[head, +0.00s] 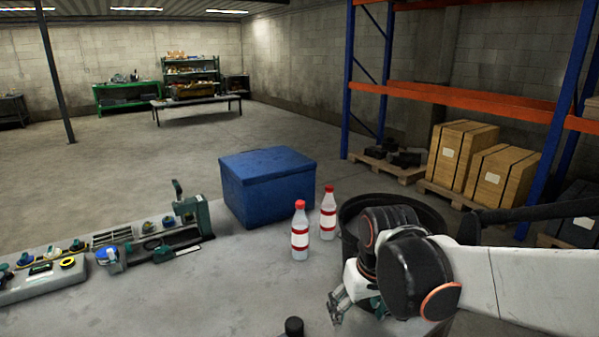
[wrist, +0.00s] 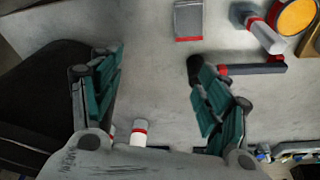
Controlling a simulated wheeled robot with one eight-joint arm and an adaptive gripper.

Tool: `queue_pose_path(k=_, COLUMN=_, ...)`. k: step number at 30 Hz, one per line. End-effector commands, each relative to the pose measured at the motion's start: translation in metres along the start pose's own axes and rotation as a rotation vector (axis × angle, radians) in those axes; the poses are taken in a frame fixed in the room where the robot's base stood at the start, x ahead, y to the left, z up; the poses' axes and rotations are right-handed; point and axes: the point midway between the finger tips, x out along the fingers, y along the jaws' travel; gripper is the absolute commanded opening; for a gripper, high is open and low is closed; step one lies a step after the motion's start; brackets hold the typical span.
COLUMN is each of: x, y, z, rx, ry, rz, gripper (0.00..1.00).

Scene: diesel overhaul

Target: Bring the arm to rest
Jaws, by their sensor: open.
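My gripper (head: 345,305) hangs at the end of my white and black arm, over the right end of the grey table, in front of the black bin (head: 350,215). In the wrist view my gripper (wrist: 155,75) has its two green fingers spread wide apart. Only bare grey tabletop (wrist: 155,60) shows between the fingertips; nothing is held. The arm reaches in from the right edge of the head view and is bent, with the gripper pointing down. Part of the bin is hidden behind the arm.
Two red-capped bottles (head: 300,232) (head: 328,212) stand left of the bin, beside a blue box (head: 268,186). A black knob-like object (head: 293,327) is at the lower edge. Tools and a grey tray (head: 45,288) lie at left.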

Motion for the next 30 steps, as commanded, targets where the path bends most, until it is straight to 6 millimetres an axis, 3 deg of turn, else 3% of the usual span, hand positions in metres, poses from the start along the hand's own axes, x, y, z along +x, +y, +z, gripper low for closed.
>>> queue_pose_path(k=9, x=-0.043, y=0.027, z=0.053, rx=0.096, ry=0.166, rz=0.042, gripper=0.7)
queue_pose_path(k=18, x=-0.06, y=0.044, z=0.102, rx=0.176, ry=0.315, rz=0.084, gripper=0.7)
queue_pose_path(k=24, x=-0.063, y=0.05, z=0.119, rx=0.205, ry=0.374, rz=0.101, gripper=0.7)
queue_pose_path(k=30, x=-0.064, y=0.051, z=0.122, rx=0.213, ry=0.389, rz=0.105, gripper=0.7)
